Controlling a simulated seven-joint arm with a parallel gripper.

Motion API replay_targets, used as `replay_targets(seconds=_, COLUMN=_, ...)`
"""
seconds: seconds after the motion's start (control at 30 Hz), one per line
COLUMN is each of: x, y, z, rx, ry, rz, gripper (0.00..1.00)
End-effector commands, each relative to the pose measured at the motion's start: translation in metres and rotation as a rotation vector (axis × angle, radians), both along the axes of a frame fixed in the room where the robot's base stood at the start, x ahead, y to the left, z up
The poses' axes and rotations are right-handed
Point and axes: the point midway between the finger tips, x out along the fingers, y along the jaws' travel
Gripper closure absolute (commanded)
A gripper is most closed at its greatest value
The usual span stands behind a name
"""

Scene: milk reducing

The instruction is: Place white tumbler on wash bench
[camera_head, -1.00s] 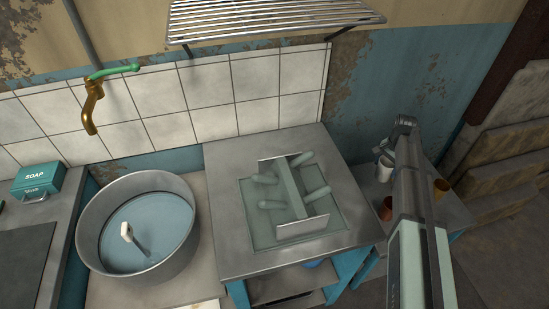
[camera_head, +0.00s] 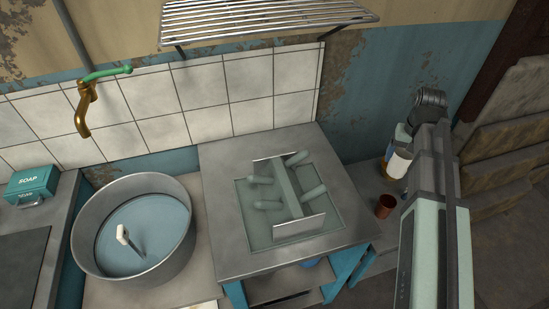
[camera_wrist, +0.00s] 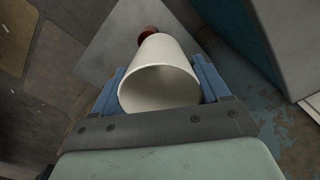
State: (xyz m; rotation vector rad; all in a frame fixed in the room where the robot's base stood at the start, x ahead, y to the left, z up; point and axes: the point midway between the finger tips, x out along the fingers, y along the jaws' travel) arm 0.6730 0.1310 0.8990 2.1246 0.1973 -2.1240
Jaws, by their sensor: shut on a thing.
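The white tumbler (camera_wrist: 160,85) is between the two blue fingers of my gripper (camera_wrist: 160,68) in the wrist view. Its open mouth faces the wrist camera. The gripper is shut on it. In the head view the white tumbler (camera_head: 398,163) shows small at the right, beside my arm, above the low side table (camera_head: 372,262); my arm hides part of it. The metal-topped bench (camera_head: 222,170), which may be the wash bench, is left of the gripper. It has a sunken basin with a pegged rack (camera_head: 288,190).
A reddish-brown cup (camera_head: 384,207) stands on the side table, close to the tumbler. An amber cup is partly hidden behind the tumbler. A round metal tub (camera_head: 180,245) with water and a brush is at left. A wire shelf (camera_head: 260,20) hangs above. The bench's front-left top is clear.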

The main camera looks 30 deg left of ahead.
Motion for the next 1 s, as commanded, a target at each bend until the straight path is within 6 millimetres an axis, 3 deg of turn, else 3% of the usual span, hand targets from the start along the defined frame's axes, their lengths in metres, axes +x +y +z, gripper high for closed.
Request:
replay_targets(seconds=0.43, x=-0.005, y=0.144, z=0.032, rx=0.0, ry=0.0, rz=0.016, gripper=0.57)
replay_targets(seconds=0.7, x=-0.018, y=0.234, z=0.051, rx=0.0, ry=0.0, rz=-0.17, gripper=0.57)
replay_targets(seconds=1.0, x=-0.029, y=0.289, z=0.067, rx=0.0, ry=0.001, rz=-0.528, gripper=0.57)
